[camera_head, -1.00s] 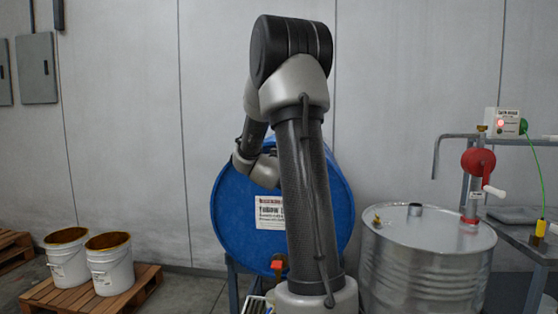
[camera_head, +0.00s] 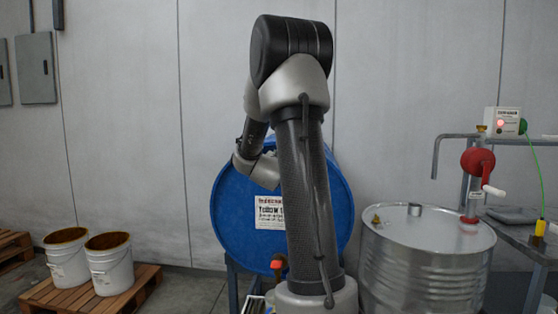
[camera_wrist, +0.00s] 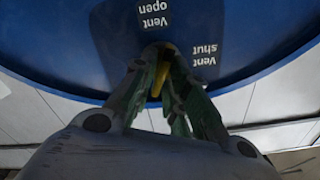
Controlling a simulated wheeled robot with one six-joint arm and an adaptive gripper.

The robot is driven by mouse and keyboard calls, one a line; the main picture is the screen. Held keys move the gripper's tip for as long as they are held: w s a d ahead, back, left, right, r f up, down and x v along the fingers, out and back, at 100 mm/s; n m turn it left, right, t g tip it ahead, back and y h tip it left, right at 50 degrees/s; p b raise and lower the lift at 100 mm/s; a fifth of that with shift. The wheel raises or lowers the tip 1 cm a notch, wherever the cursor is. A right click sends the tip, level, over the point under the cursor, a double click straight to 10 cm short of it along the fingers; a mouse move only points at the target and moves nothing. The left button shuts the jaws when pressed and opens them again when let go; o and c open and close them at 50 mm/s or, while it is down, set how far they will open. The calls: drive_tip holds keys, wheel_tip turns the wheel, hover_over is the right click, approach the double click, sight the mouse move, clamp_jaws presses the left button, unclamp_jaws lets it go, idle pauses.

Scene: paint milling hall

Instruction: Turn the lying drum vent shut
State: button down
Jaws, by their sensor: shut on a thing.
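The blue drum (camera_head: 235,215) lies on its side on a stand, its round end with a white label facing me. In the wrist view the drum's blue face (camera_wrist: 60,50) fills the top. Two upside-down labels show there: "Vent open" (camera_wrist: 152,14) and "Vent shut" (camera_wrist: 204,62). The yellow vent handle (camera_wrist: 158,80) sits between the fingers of my gripper (camera_wrist: 162,62), which is shut on it. The fingers hide part of the vent, and I cannot tell its exact angle. In the head view my arm hides the gripper and vent.
A red tap (camera_head: 278,264) shows low on the drum's front. A steel drum (camera_head: 425,262) with a red pump (camera_head: 478,162) stands close on the right, beside a metal bench. Two white buckets (camera_head: 110,268) stand on a pallet at left.

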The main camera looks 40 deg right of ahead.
drive_tip(key=m, duration=1.2)
drive_tip(key=shift+s+d+f+m, duration=0.1)
drive_tip(key=shift+s+f+m, duration=0.05)
drive_tip(key=shift+f+m, duration=0.25)
idle(0.3)
drive_tip(key=c, duration=1.6)
unclamp_jaws()
drive_tip(key=shift+r, duration=0.1)
drive_tip(key=v, duration=1.2)
